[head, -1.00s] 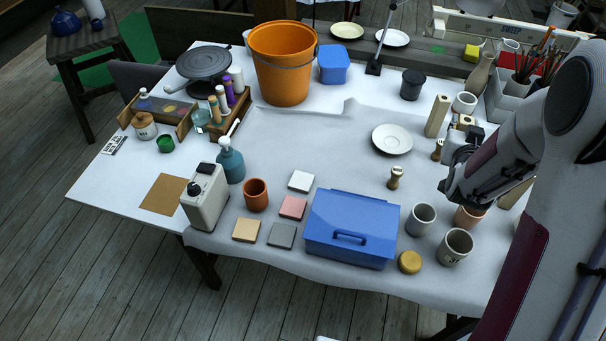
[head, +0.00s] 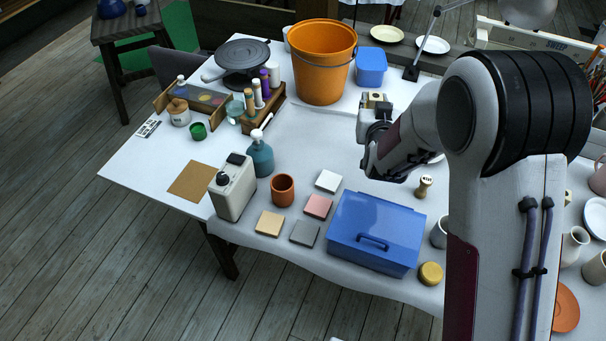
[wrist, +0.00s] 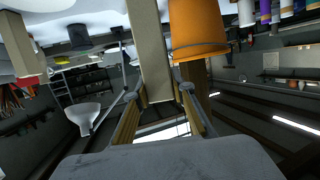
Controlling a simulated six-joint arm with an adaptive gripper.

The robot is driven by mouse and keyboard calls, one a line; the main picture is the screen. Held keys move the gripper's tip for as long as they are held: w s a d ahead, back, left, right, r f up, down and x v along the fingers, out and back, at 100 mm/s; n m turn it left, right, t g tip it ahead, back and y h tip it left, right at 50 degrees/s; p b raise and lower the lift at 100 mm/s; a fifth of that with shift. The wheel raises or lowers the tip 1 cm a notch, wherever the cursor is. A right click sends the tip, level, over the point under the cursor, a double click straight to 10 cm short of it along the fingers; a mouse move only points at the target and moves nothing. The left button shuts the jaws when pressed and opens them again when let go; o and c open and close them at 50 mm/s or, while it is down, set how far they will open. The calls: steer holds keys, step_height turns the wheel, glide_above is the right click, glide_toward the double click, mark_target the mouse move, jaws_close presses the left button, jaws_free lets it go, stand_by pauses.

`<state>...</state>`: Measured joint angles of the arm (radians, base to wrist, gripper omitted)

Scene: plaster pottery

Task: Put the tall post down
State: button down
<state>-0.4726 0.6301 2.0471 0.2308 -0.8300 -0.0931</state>
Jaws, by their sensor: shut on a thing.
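The tall post (wrist: 152,50) is a long, plain beige bar. In the wrist view it stands between the two fingers of my gripper (wrist: 160,98), which is shut on it. In the head view my gripper (head: 373,135) is above the back middle of the cloth-covered table (head: 305,140), right of and in front of the orange bucket. A pale, block-like end of the post (head: 376,99) shows at the gripper there. Most of the post is hidden by the gripper in that view, and I cannot tell whether it touches the table.
The orange bucket (head: 323,70) and blue tub (head: 370,68) stand behind my gripper. A blue box (head: 375,225), small stamp (head: 424,186) and several square tiles (head: 318,206) are in front. Clear cloth lies left of the gripper. My arm hides much of the table's right side.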

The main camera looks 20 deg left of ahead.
steer(key=a+r+n+y, duration=0.1)
steer(key=a, duration=0.9)
steer(key=shift+r+g, duration=0.2)
steer(key=shift+g, duration=0.1)
steer(key=shift+w+a+f, duration=0.1)
steer(key=shift+f, duration=0.05)
steer(key=shift+f, duration=3)
steer(key=shift+f, duration=2.05)
steer(key=c, duration=1.7)
jaws_free()
